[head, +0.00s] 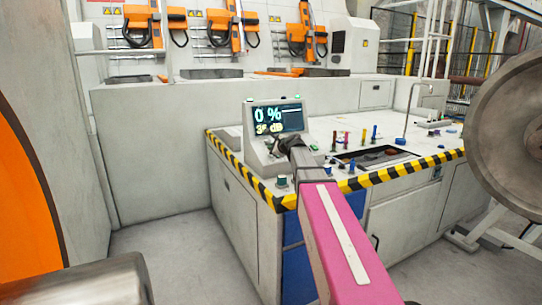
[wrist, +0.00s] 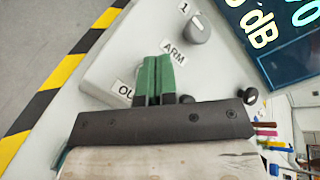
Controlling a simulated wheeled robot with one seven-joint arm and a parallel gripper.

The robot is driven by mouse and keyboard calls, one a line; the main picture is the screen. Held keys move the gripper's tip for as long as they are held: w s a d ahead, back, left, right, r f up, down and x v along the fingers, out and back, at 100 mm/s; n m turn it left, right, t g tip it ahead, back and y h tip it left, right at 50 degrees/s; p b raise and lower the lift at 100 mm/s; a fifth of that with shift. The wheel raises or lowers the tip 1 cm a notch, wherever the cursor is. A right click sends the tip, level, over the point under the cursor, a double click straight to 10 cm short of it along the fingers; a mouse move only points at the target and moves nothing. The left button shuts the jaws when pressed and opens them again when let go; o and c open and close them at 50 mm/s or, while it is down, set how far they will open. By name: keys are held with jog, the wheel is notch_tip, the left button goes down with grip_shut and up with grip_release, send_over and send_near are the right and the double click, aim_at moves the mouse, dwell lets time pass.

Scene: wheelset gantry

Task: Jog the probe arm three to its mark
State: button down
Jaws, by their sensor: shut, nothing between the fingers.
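The control console (head: 258,158) stands at the corner of the workbench, and its screen (head: 278,119) reads 0 % with a dB figure below. In the wrist view the screen (wrist: 280,30) is at the upper right. A grey knob (wrist: 197,30) sits between a "1" label (wrist: 184,7) and an "ARM" label (wrist: 173,53). My gripper (wrist: 158,60) has its green fingers shut with nothing between them, over the panel beside a partly covered label (wrist: 123,90) starting "OU". Whether the fingertips touch anything is hidden. No probe arm can be made out for certain.
A small dark knob (wrist: 249,96) is right of my gripper. Yellow-black striped edging (head: 375,177) borders the bench. Coloured upright pieces (head: 347,137) stand on the bench top beside a dark recess. A large metal wheel (head: 508,125) is at the right. Bare floor lies left of the bench.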

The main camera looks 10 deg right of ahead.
jog(key=r, duration=0.1)
jog(key=s+r, duration=0.1)
jog(key=r, duration=0.1)
jog(key=s+r, duration=0.1)
jog(key=shift+d+r, duration=0.15)
jog(key=shift+d, duration=0.15)
dwell(1.5)
